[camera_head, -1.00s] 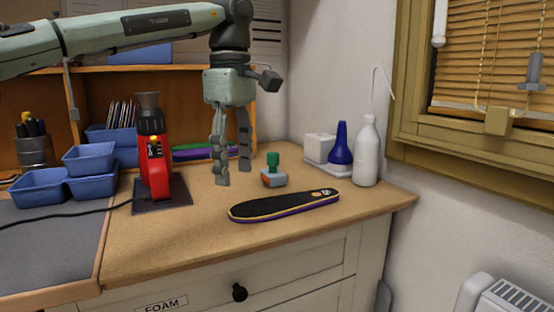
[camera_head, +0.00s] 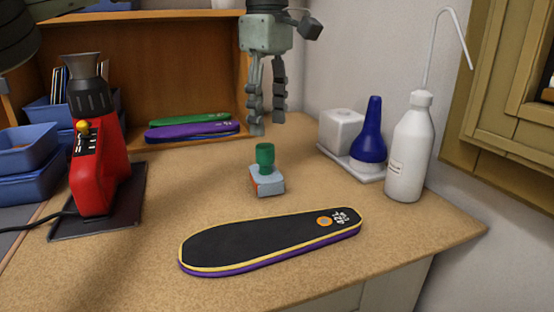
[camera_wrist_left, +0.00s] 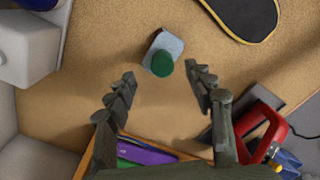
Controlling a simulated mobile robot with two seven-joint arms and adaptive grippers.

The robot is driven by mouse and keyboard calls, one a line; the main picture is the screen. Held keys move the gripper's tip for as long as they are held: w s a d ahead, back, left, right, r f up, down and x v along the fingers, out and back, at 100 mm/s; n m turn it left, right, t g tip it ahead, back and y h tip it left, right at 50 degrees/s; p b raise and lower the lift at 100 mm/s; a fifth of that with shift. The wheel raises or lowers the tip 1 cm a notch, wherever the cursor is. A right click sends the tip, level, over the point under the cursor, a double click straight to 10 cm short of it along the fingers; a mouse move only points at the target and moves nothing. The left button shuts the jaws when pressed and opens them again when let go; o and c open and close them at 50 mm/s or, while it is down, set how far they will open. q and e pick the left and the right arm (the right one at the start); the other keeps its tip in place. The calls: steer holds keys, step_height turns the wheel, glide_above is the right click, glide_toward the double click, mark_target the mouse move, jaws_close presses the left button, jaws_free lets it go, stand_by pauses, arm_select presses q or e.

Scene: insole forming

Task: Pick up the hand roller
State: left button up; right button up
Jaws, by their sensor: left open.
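The hand roller (camera_head: 266,181) stands on the wooden worktop, with a green knob handle on top of a grey-blue block that has an orange-red side. It also shows in the left wrist view (camera_wrist_left: 168,42), seen from above, just beyond the gap between the fingertips. My left gripper (camera_head: 267,125) is open and empty, pointing down above and behind the roller, apart from it. Its two fingers also show in the left wrist view (camera_wrist_left: 160,80), spread to either side. My right gripper is not in view.
A black insole with a purple edge (camera_head: 270,241) lies in front of the roller. A red heat tool (camera_head: 95,165) stands on the left. A white bottle (camera_head: 409,150) and a blue bottle (camera_head: 368,140) stand on the right. Green and purple insoles (camera_head: 195,130) lie behind.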

mark_target(265, 145)
arm_select(q)
steer(key=f, duration=0.7)
steer(key=shift+a+f, duration=0.2)
steer(key=shift+a, duration=0.15)
steer(key=shift+c, duration=0.3)
jaws_close()
